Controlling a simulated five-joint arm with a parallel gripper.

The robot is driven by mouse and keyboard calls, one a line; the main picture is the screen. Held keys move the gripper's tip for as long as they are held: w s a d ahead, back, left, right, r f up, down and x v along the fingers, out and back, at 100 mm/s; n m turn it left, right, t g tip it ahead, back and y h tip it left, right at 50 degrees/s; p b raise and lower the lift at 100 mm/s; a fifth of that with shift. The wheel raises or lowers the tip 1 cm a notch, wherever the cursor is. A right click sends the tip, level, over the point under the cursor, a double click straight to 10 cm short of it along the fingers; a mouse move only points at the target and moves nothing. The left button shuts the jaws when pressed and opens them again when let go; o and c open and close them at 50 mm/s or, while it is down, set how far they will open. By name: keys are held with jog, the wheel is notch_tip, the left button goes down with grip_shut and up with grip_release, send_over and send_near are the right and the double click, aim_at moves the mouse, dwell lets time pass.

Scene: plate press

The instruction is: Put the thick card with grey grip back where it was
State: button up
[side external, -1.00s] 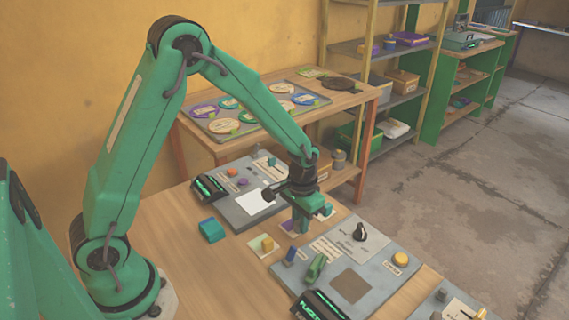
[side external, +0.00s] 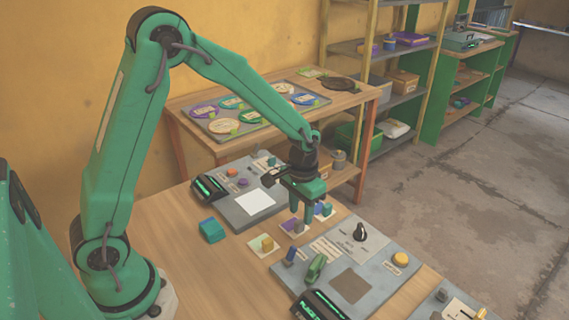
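The card with the grey grip (side external: 297,227) lies flat on the wooden table, showing a purplish face, between two other cards. My gripper (side external: 300,214) points down just above it. Its two fingers stand apart with a gap between them and nothing visible in the gap. The grey block of the card shows below the fingertips. The card's thickness is too small to tell.
A yellow-grip card (side external: 265,245) lies to the left and a blue-grip card (side external: 325,211) to the right. A grey panel with a knob (side external: 360,233) is in front, and another panel with a white sheet (side external: 255,202) behind.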

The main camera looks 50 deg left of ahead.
aim_at(299, 221)
notch_tip(299, 221, up, 8)
jog(key=shift+r, duration=0.15)
jog(key=shift+s+r, duration=0.1)
dwell(0.7)
jog(key=s+a+r+t, duration=0.1)
jog(key=s+r+t, duration=0.1)
jog(key=s+r, duration=0.3)
jog(key=s+a+r+t, duration=0.2)
jog(key=s+r, duration=0.4)
jog(key=s, duration=0.8)
jog(key=shift+a+t, duration=0.25)
jog(key=shift+t, duration=0.55)
